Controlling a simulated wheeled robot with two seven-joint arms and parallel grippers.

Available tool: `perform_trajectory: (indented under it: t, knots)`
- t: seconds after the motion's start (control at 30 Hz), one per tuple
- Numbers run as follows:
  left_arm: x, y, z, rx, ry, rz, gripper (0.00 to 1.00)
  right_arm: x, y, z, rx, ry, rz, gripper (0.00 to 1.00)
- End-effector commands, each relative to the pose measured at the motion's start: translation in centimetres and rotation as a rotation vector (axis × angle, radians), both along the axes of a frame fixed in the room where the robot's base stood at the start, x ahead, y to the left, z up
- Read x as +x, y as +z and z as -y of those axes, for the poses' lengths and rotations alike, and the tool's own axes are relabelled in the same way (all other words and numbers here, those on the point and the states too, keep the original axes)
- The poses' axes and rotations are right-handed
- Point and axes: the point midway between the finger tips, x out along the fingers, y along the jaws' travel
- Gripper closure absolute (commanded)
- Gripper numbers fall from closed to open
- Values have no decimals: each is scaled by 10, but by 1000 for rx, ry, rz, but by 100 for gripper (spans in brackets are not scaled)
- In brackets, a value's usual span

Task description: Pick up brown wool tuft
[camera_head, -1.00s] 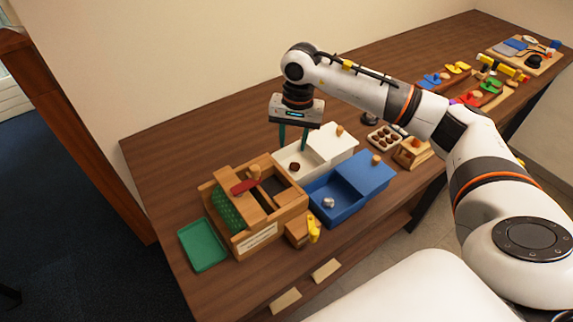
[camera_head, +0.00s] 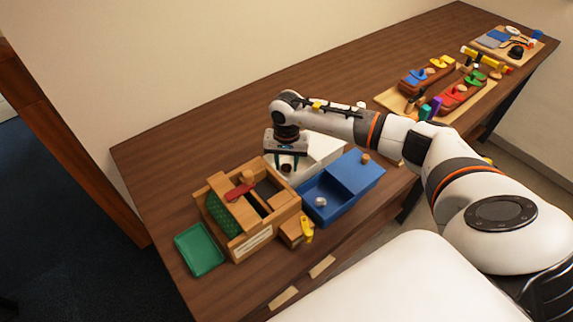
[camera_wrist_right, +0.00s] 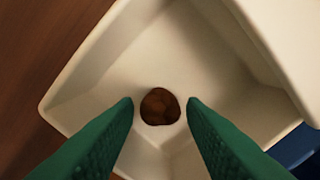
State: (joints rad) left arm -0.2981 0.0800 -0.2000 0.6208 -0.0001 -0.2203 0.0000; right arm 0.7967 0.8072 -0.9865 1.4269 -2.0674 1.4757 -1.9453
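The brown wool tuft (camera_wrist_right: 160,106) lies in the open part of the white box (camera_wrist_right: 95,75). It is small, round and dark brown, and also shows in the head view (camera_head: 286,168). My right gripper (camera_wrist_right: 160,102) is open, its green fingers on either side of the tuft with a gap to each. In the head view the right gripper (camera_head: 287,166) points down into the white box (camera_head: 322,150). I cannot tell how far the fingertips are above the box floor. My left gripper is not in view.
A blue box (camera_head: 345,185) with a pale ball (camera_head: 321,201) stands beside the white box. A wooden box (camera_head: 262,235) with a red handle and a green tray (camera_head: 198,250) are at the left. Toy boats (camera_head: 428,74) stand further right. The table behind is clear.

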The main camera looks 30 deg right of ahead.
Motion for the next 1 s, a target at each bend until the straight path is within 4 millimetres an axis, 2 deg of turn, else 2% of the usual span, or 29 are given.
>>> perform_trajectory:
  t: [0.13,0.33,0.53,0.83,1.0]
  knots:
    - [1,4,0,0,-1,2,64,0,-10,0,0,1,0,63]
    - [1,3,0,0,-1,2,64,0,-11,0,-1,1,1,63]
    - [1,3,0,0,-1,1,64,0,-11,0,0,1,1,95]
    - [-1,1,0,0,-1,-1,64,1,-6,0,0,1,3,96]
    - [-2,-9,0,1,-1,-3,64,1,19,1,-2,2,8,96]
